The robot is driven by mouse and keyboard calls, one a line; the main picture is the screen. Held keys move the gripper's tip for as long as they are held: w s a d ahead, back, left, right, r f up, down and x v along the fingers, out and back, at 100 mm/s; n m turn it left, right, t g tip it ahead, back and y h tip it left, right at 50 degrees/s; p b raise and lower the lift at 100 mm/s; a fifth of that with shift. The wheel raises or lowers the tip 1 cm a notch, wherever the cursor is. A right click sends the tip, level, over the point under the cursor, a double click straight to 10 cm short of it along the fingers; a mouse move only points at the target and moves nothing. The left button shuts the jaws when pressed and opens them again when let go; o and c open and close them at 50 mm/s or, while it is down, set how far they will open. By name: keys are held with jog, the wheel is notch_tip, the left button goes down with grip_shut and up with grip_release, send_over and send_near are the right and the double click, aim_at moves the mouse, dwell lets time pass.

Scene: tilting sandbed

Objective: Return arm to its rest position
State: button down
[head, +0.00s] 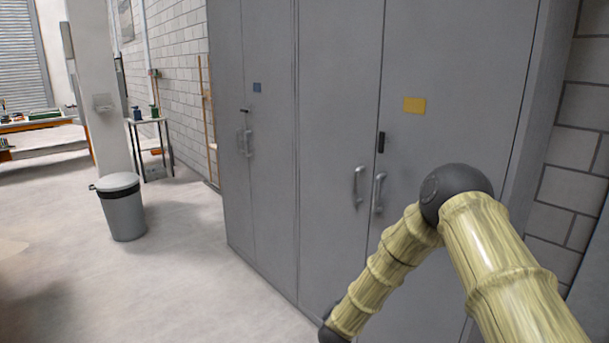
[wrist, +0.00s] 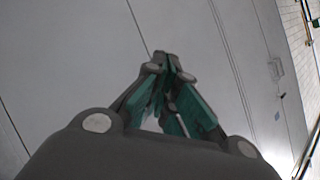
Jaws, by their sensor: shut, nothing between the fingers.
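My arm shows at the right of the head view as yellow bamboo-like links with a dark elbow joint, bent in front of the grey cabinets (head: 330,130). Its lower end runs off the bottom edge, so my gripper is out of that view. In the wrist view my gripper (wrist: 167,68) has green and dark fingers that meet at their tips. It is shut and empty. Behind it is a grey panel surface (wrist: 70,50) with dark seams and a handle (wrist: 275,70) at the right.
A grey bin (head: 124,210) stands on the floor at left. A small table (head: 148,122) and an orange-edged bench (head: 35,125) are farther back. The floor at left is mostly clear.

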jog(key=s+d+f+n+g+y, duration=0.1)
jog(key=s+d+f+n+g, duration=0.15)
jog(key=s+f, duration=0.8)
jog(key=s+d+f+n+g+y, duration=0.25)
jog(key=s+f+n, duration=0.2)
jog(key=s, duration=1.05)
jog(key=s+d+n+g, duration=0.1)
jog(key=s+d+g, duration=0.2)
jog(key=s, duration=1.3)
jog(key=s+d+n+g+p, duration=0.1)
jog(key=s+g, duration=0.3)
jog(key=s, duration=1.2)
jog(key=shift+d+f+n+g+h, duration=0.15)
jog(key=shift+d+n+g+h, duration=0.35)
jog(key=shift+d, duration=0.4)
